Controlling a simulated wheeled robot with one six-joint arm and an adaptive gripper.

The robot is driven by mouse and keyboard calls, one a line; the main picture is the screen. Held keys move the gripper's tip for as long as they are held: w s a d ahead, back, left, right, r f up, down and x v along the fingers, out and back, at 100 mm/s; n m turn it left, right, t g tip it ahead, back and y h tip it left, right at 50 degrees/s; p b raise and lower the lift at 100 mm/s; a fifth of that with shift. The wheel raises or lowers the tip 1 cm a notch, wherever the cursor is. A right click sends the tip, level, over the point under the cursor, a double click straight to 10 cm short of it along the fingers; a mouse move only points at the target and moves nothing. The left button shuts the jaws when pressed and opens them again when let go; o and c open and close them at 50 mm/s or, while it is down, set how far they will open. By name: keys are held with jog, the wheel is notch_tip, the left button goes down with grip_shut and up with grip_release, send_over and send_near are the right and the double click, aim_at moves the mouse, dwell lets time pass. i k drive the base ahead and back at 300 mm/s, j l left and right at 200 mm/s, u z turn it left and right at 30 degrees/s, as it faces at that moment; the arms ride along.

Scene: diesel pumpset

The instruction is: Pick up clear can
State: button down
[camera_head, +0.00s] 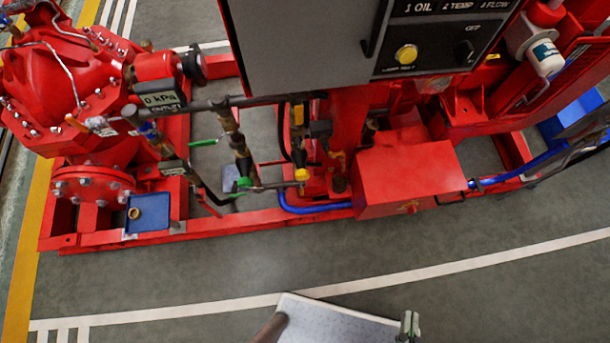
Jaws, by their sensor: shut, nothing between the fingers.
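I cannot make out a clear can for certain. A small pale, see-through-looking object (230,178) shows behind the pipework of the red pumpset, beside a green handle. It is partly hidden by a pipe, and I cannot tell what it is. My gripper is not recognisable in this view.
The red pumpset frame (270,222) spans the view, with a red box (408,180) and a grey control panel (300,45). A blue tray (148,213) sits at the frame's left front. Grey floor (400,250) in front is clear. A pale plate (335,322) shows at the bottom.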

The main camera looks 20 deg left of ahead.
aim_at(341, 180)
jog(key=k+j+u, duration=0.15)
jog(key=k+u, duration=0.15)
jog(key=i+l+u, duration=0.15)
jog(key=i, duration=0.25)
jog(key=i+l+u, duration=0.15)
jog(key=i, duration=0.3)
jog(key=i+l+u, duration=0.2)
jog(key=i, duration=0.2)
